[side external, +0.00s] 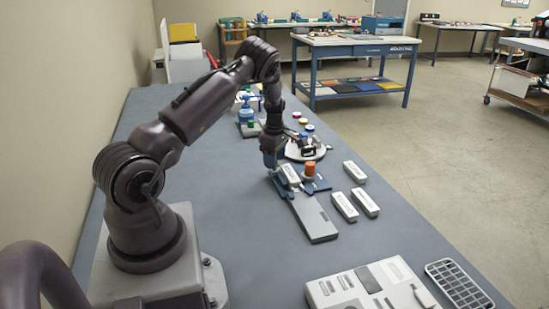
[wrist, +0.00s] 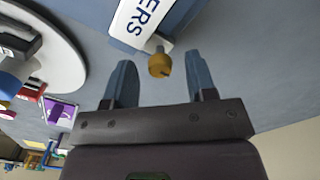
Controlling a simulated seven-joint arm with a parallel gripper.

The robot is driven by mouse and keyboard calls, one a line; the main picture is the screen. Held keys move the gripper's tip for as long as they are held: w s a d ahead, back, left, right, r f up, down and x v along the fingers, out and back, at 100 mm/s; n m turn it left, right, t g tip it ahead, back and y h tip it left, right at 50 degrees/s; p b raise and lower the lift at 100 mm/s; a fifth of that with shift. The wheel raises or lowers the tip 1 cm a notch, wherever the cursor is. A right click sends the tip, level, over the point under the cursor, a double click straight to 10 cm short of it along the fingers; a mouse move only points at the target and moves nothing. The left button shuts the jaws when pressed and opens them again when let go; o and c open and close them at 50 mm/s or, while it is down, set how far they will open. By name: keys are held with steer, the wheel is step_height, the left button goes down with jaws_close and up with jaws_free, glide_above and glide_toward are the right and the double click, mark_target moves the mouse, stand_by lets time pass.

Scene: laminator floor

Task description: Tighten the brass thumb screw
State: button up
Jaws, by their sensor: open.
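The brass thumb screw (wrist: 159,66) shows in the wrist view as a small round knob at the end of a white block (wrist: 140,22) with dark letters ending in "ERS". My gripper (wrist: 158,61) is open, with one blue finger on each side of the screw and a visible gap on both sides. In the side view my gripper (side external: 270,159) points down beside a white labelled block (side external: 291,174) on a blue fixture (side external: 318,186). The screw cannot be made out there, hidden or too small.
An orange cylinder (side external: 310,169) stands on the fixture, close to my gripper. A round white plate (side external: 318,153) with small items lies behind. A grey bar (side external: 316,222) extends forward. Loose white blocks (side external: 345,207) lie to the right. A grey panel (side external: 345,276) and grid tray (side external: 458,283) are in front.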

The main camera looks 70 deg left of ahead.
steer(key=c, duration=0.9)
steer(key=shift+c, duration=0.2)
steer(key=shift+m, duration=0.3)
steer(key=m, duration=1.3)
steer(key=shift+m, duration=2.1)
